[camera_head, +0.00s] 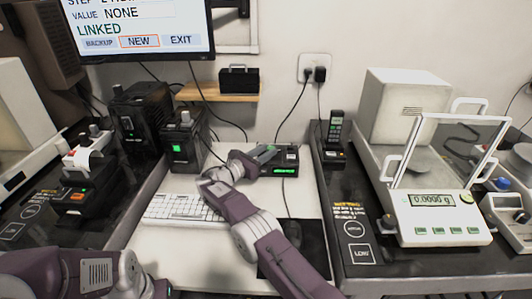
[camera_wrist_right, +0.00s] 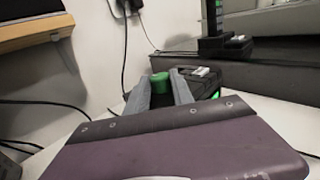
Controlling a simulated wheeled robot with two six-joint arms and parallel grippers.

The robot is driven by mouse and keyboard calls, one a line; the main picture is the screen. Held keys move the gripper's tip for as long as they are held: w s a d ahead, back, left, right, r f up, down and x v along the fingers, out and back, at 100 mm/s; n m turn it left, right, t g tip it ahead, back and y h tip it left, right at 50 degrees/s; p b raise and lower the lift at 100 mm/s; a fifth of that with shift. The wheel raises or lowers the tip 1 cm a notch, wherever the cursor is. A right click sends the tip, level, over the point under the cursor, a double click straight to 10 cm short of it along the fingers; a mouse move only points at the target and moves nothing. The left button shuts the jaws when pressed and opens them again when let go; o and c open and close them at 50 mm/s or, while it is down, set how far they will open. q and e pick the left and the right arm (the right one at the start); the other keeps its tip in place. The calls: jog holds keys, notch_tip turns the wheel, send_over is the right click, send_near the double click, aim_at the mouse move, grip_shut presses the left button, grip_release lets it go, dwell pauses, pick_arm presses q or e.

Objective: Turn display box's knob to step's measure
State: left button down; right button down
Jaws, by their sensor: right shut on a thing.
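The display box (camera_head: 283,170) is a small black box with a lit green readout, standing at the back of the white middle table. The readout is too small to read. Its green knob (camera_wrist_right: 160,83) shows between the two grey fingers in the right wrist view. My right gripper (camera_head: 270,151) reaches over the left part of the box and is shut on the knob; it fills the near part of the right wrist view (camera_wrist_right: 162,95). The monitor (camera_head: 140,28) shows a cut-off STEP line, VALUE NONE and LINKED, with NEW outlined. My left arm is at the bottom left, its gripper out of sight.
A white keyboard (camera_head: 185,208) lies left of my right arm, and a dark mouse (camera_head: 293,232) on a pad lies right of it. Black devices (camera_head: 183,142) stand behind the keyboard. A balance (camera_head: 437,215) reading 0.0000 g stands on the right table.

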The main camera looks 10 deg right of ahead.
jog(key=c, duration=1.1)
grip_release()
jog(key=p+v, duration=0.2)
jog(key=v, duration=0.6)
jog(key=shift+a+r, duration=0.1)
jog(key=shift+a, duration=0.05)
jog(key=shift+s+a, duration=0.25)
